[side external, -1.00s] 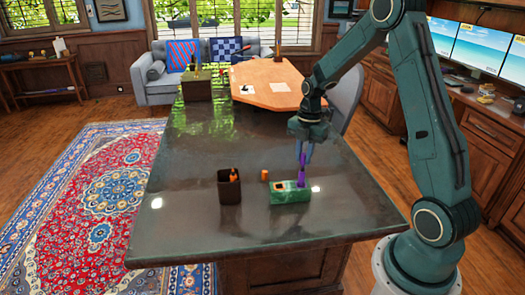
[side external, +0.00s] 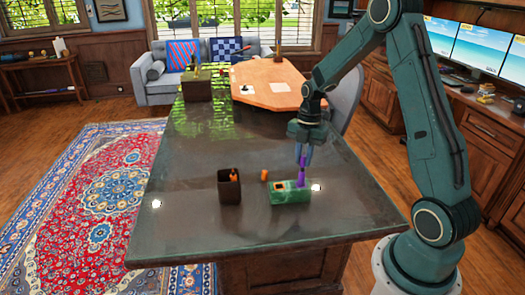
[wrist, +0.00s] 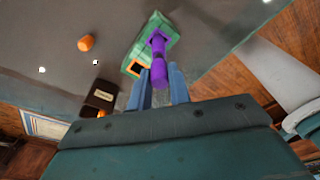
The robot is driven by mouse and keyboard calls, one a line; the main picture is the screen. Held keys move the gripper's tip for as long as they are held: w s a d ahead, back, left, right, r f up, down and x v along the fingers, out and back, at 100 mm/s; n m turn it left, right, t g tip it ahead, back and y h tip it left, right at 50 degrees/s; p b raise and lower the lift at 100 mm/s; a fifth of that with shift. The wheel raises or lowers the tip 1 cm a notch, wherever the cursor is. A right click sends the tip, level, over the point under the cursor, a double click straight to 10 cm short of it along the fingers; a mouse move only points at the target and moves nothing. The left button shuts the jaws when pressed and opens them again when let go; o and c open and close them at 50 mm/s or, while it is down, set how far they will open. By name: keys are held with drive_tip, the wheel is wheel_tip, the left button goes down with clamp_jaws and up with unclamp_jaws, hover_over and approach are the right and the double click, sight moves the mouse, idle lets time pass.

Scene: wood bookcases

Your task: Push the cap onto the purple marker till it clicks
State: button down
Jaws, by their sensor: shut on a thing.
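A green block (side external: 290,196) with a square orange-rimmed opening stands on the dark table. The purple marker (side external: 301,178) stands upright in its right part; it also shows in the wrist view (wrist: 157,40). My gripper (side external: 304,161) is above the block, fingers pointing down. It is shut on a purple piece, which looks like the purple cap (wrist: 159,73). The cap is in line with the marker's top. I cannot tell whether it is fully seated, since the two purples merge.
An orange cap (side external: 264,175) lies loose on the table behind the block. A dark cup (side external: 229,190) holding an orange marker (side external: 234,175) stands left of the block. A box (side external: 197,88) is at the table's far end. The table between is clear.

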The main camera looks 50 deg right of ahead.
drive_tip(key=shift+f, duration=1.05)
idle(0.4)
drive_tip(key=c, duration=0.7)
unclamp_jaws()
drive_tip(key=shift+c, duration=0.2)
drive_tip(key=shift+r, duration=0.25)
drive_tip(key=shift+r, duration=3.25)
